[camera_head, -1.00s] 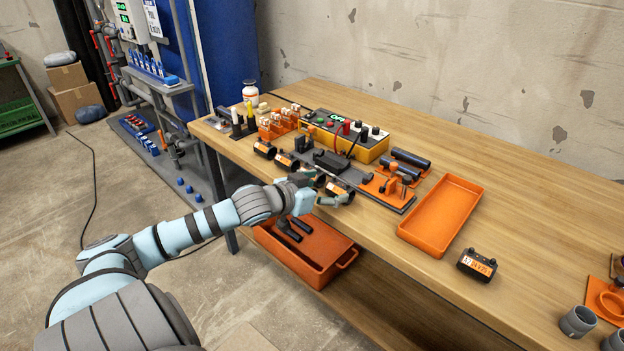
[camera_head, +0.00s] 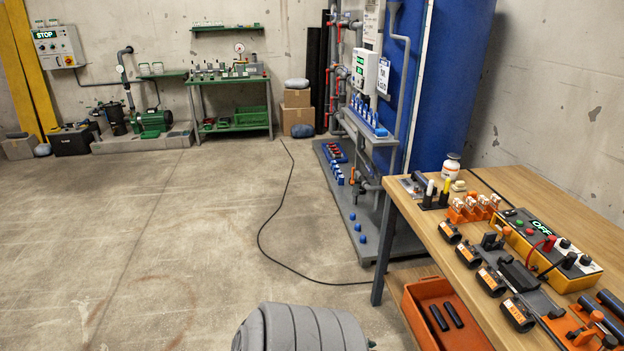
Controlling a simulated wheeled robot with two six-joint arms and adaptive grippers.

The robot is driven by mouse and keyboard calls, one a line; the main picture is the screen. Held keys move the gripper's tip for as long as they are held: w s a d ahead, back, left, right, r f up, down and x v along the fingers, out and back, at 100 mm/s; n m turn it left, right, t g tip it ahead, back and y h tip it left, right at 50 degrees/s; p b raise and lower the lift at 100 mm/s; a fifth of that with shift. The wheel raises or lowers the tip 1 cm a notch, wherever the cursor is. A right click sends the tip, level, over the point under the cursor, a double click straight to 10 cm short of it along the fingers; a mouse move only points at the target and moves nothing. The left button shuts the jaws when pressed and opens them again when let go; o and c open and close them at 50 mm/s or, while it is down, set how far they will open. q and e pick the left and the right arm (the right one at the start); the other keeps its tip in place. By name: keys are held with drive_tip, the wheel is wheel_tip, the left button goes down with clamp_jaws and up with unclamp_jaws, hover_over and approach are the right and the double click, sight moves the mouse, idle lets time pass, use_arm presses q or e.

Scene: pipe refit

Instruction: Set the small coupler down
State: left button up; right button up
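Several black couplers with orange labels stand in a row along the front of the workbench (camera_head: 560,215). They run from the far coupler (camera_head: 450,232) past a second (camera_head: 468,254) and a third (camera_head: 491,281) to the nearest one (camera_head: 518,314). I cannot tell which of them is the small coupler. All of them rest on the bench with no gripper touching them. Only a grey rounded part of my arm shows at the bottom edge. Neither of my grippers can be made out, so their fingers are hidden from this view.
An orange bin (camera_head: 420,305) holding two dark tubes sits below the bench front. The yellow control box (camera_head: 575,268) reads OFF. A blue panel (camera_head: 450,80) and pipe rig stand behind the bench. The floor to the left is open, crossed by a black cable (camera_head: 268,225).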

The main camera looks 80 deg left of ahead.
use_arm(q)
drive_tip(key=s+d+f+m+g+h, duration=0.1)
drive_tip(key=s+d+f+g, duration=0.1)
drive_tip(key=s+d+f, duration=0.5)
drive_tip(key=s+d+f+m+g+h, duration=0.1)
drive_tip(key=s+d+f+g+h, duration=0.1)
drive_tip(key=s+d+f, duration=0.6)
drive_tip(key=s+d+g, duration=0.1)
drive_tip(key=s+d, duration=0.5)
drive_tip(key=shift+s+d+f+g, duration=0.2)
drive_tip(key=shift+d+f+g, duration=0.05)
drive_tip(key=shift+g, duration=0.05)
